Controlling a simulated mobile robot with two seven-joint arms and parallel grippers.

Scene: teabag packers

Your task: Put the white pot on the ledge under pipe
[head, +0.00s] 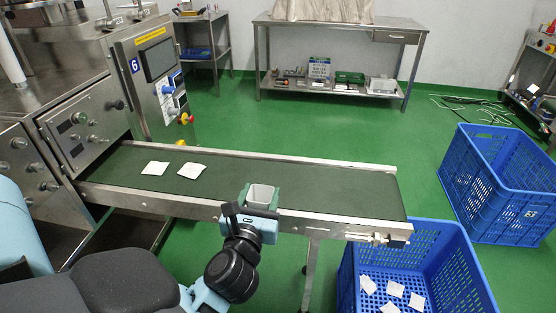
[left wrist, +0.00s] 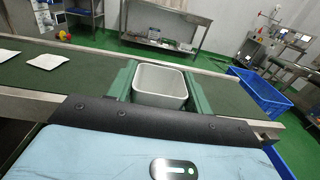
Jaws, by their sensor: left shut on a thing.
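The white pot (head: 262,194) is a small, square, open-topped container; from above it looks empty. My left gripper (head: 259,199) is shut on it, with a green finger on either side, over the near edge of the conveyor. In the left wrist view the pot (left wrist: 160,84) sits upright between the green fingers (left wrist: 158,92). A white pipe (head: 11,58) stands on the steel machine at the upper left. I cannot clearly make out a ledge under it. My right gripper is not in view.
The green conveyor belt (head: 320,185) carries two white teabags (head: 155,168) (head: 191,171). A blue crate (head: 455,260) with several teabags stands below its right end, and another blue crate (head: 495,185) stands farther right. The machine's control panel (head: 155,75) stands at the left. Green floor behind the belt is clear.

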